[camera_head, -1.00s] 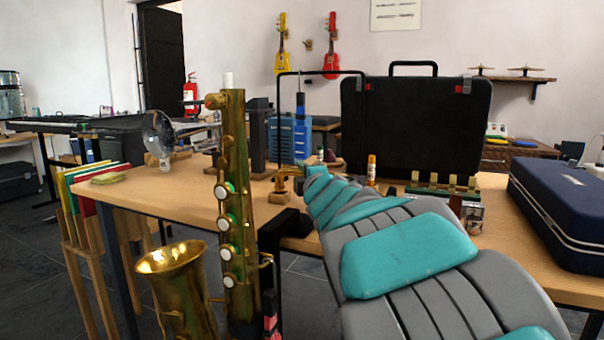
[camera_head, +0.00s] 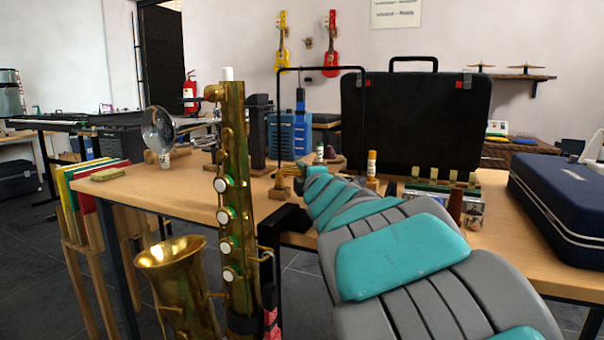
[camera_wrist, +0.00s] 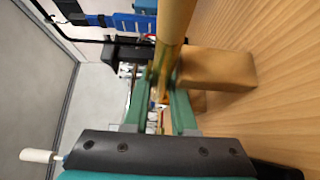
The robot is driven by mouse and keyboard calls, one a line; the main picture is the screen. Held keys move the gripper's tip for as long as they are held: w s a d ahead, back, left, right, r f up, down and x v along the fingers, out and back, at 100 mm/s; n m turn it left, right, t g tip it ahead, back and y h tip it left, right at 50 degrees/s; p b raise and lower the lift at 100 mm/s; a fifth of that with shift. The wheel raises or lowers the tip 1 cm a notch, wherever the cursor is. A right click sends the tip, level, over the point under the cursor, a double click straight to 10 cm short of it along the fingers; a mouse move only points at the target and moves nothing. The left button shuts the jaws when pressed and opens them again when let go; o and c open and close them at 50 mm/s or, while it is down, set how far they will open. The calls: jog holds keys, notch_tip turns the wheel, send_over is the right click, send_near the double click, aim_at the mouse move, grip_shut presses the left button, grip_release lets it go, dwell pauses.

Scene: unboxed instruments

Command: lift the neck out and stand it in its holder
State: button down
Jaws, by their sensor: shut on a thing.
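The neck (camera_wrist: 174,24) is a brass tube in the wrist view, running from the top edge down between the green fingers of my gripper (camera_wrist: 160,88), which is shut on it. A small wooden block (camera_wrist: 218,68) is close beside the tube, over or on the tabletop; whether they touch I cannot tell. In the head view a wooden block (camera_head: 282,188) shows just left of my arm's far end, with a bit of brass above it. My arm hides most of the gripper there. The brass saxophone body (camera_head: 232,150) stands upright at the front left.
The wooden table (camera_head: 180,192) carries a large open black case (camera_head: 415,125), a blue box (camera_head: 290,137), a small yellow bottle (camera_head: 372,165) and a row of wooden pegs (camera_head: 440,185). A dark blue case (camera_head: 565,195) lies at the right. The table's left part has free room.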

jog(key=c, duration=0.6)
grip_release()
jog(key=shift+c, duration=0.2)
jog(key=shift+s, duration=0.15)
